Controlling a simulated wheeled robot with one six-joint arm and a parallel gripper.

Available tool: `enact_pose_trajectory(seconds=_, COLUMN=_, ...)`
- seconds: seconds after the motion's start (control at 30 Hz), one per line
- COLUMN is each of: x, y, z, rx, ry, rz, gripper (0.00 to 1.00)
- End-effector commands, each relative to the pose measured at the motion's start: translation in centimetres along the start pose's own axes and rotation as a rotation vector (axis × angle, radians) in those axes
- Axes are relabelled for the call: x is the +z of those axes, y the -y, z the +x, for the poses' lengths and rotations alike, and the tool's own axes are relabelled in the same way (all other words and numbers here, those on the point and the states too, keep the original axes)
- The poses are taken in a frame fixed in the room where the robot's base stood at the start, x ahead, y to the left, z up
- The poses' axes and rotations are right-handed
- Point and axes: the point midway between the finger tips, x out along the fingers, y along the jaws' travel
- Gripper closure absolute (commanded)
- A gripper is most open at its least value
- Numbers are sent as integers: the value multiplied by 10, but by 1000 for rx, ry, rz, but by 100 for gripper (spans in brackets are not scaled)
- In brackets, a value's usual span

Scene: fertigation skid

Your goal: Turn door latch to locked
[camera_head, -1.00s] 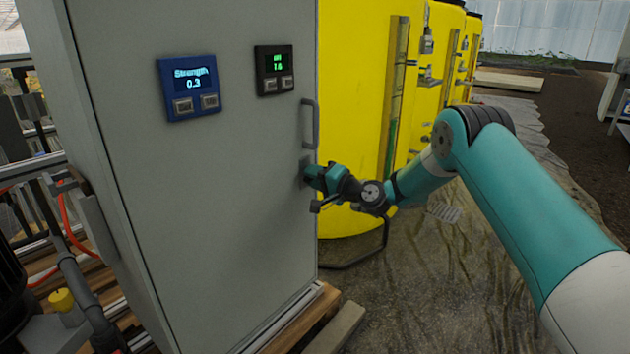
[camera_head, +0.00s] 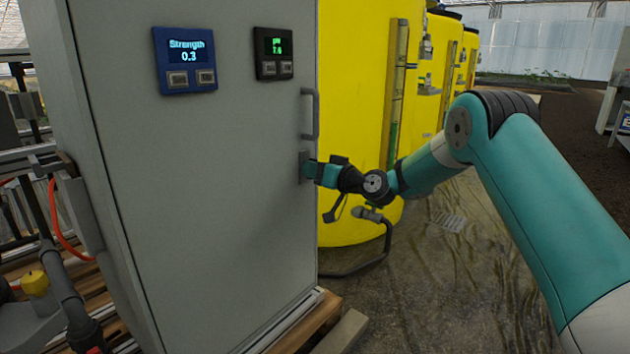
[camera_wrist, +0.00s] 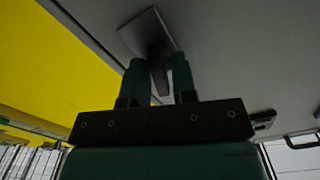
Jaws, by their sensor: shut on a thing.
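The door latch (camera_head: 305,166) is a grey plate with a small handle on the right edge of the grey cabinet door (camera_head: 225,190), below the vertical door handle (camera_head: 310,113). In the wrist view the latch plate (camera_wrist: 146,30) is a dark square, and its narrow lever (camera_wrist: 159,72) stands between my two green fingers. My gripper (camera_head: 312,170) is at the latch in the head view, shut on the lever. It also shows in the wrist view (camera_wrist: 159,66). The fingers hide part of the lever, and I cannot tell the latch's marked position.
A blue display (camera_head: 186,60) reading "Strength 0.3" and a black display (camera_head: 273,53) sit on the upper door. Yellow tanks (camera_head: 355,80) stand close behind and right of the cabinet. A wooden pallet (camera_head: 318,318) juts out below. Floor to the right is open.

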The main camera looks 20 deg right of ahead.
Motion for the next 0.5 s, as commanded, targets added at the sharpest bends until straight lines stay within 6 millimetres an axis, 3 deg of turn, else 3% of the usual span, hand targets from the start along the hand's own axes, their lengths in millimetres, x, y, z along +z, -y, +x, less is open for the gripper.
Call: enact_pose_trajectory(seconds=0.5, x=3, y=-2, z=0, rx=3, ry=2, rz=-295, gripper=98)
